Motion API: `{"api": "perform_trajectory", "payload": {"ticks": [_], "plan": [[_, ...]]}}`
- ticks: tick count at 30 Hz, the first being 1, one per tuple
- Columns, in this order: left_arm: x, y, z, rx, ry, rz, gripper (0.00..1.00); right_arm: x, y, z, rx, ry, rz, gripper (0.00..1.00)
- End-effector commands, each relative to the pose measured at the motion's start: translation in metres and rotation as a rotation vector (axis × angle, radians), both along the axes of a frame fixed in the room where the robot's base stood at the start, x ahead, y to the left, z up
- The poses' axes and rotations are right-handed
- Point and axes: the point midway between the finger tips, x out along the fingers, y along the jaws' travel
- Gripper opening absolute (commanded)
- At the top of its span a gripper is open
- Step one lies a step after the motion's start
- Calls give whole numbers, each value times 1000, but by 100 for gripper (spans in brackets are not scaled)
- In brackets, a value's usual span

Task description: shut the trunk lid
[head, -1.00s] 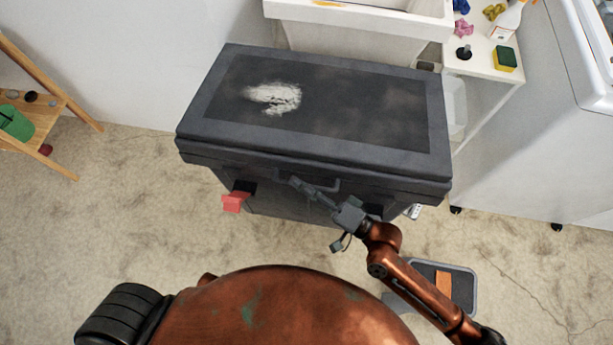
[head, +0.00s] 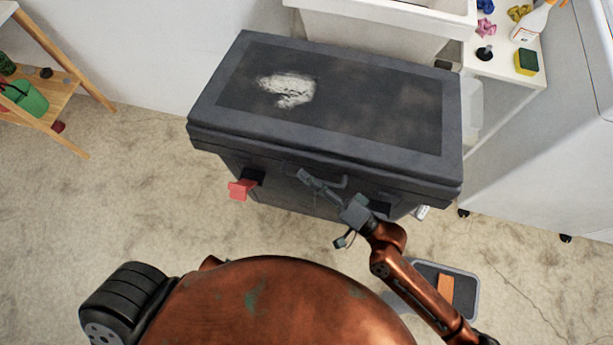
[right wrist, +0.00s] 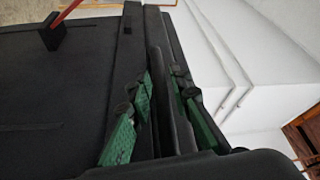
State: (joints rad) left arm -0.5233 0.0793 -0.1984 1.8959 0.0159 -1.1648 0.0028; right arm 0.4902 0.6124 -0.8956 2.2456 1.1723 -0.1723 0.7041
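The dark grey trunk (head: 290,196) stands on the floor against the wall. Its lid (head: 225,112), with a darker top panel and a white worn patch, lies down flat over the box. I cannot tell whether a slim gap remains at the front seam. My right gripper (head: 303,176) is at the trunk's front, by the handle under the lid edge. In the right wrist view, its green-padded fingers (right wrist: 162,82) stand apart, with a dark bar of the trunk front between them. A red latch (head: 241,189) sticks out at the front left. My left gripper is not in view.
A white sink (head: 380,38) stands behind the trunk. A white side table (head: 503,88) with a sponge and bottle is at the right. A wooden shelf (head: 75,90) is at the left. A grey tray (head: 464,289) lies near my right arm. The floor at left is clear.

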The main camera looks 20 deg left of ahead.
Motion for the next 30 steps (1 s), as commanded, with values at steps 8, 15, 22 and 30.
{"api": "perform_trajectory", "payload": {"ticks": [8, 15, 22, 30], "plan": [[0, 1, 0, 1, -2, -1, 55, -1, -1, 0, -1, 0, 2, 19], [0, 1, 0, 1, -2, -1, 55, -5, -20, -4, -6, -4, 2, 19], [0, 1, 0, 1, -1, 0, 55, -11, -44, -6, -7, -4, 4, 19], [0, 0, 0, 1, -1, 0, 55, -19, -84, -13, -7, -2, -2, 19]]}}
